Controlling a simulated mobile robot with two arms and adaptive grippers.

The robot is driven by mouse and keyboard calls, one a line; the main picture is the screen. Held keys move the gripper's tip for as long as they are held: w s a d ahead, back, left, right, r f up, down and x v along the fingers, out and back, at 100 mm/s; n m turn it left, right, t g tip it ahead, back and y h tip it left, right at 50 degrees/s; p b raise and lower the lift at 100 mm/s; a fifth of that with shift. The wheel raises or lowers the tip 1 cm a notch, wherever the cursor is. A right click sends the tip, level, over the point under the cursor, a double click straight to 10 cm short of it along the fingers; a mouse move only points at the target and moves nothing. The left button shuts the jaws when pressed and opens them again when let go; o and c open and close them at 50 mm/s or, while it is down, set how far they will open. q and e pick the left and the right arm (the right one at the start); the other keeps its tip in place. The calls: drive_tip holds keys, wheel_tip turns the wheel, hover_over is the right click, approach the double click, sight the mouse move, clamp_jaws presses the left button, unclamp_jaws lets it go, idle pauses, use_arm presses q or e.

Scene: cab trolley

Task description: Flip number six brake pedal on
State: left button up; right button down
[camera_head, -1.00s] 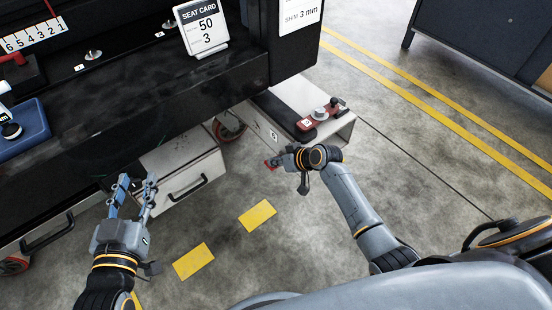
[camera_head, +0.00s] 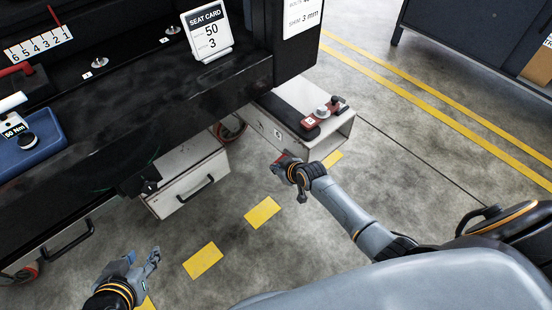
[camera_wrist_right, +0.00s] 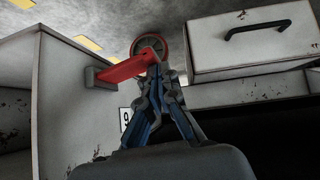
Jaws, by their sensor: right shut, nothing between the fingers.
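The red brake pedal (camera_wrist_right: 122,70) sticks out from a pale panel in the right wrist view. A number plate (camera_wrist_right: 125,117) near it reads like a 9; this view looks upside down, so it is a 6. My right gripper (camera_wrist_right: 155,72) is shut with no object held, its fingertips at the pedal's free end; whether they touch I cannot tell. In the head view my right gripper (camera_head: 280,162) is low beside the pale end unit (camera_head: 268,135), with red showing at its tip. My left gripper (camera_head: 143,256) is open and empty above the floor.
A drawer (camera_head: 188,181) with a black handle is beside the pedal area. A wheel (camera_wrist_right: 158,47) is behind the pedal. A red device (camera_head: 316,119) lies on the end unit. A seat card (camera_head: 207,31) stands on the black worktop.

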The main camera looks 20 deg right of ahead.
use_arm(q)
drive_tip(key=shift+d, duration=0.1)
use_arm(e)
drive_tip(key=shift+f, duration=0.4)
drive_tip(key=shift+s+f, duration=0.1)
drive_tip(key=shift+f, duration=0.05)
use_arm(q)
drive_tip(key=s+a+f+g+y+p, duration=0.1)
drive_tip(key=s+a+g+p, duration=0.3)
drive_tip(key=s, duration=0.5)
wheel_tip(320, 180, down, 17)
drive_tip(key=g+p, duration=0.2)
drive_tip(key=p, duration=0.2)
drive_tip(key=shift+s+d+r+p, duration=0.15)
drive_tip(key=shift+d+p, duration=0.15)
drive_tip(key=shift+d, duration=0.15)
use_arm(e)
drive_tip(key=w+a+r+v, duration=0.1)
drive_tip(key=a+v, duration=0.1)
drive_tip(key=v, duration=1.1)
drive_tip(key=shift+w+a+r, duration=0.2)
drive_tip(key=shift+a+r, duration=0.2)
drive_tip(key=shift+a, duration=0.05)
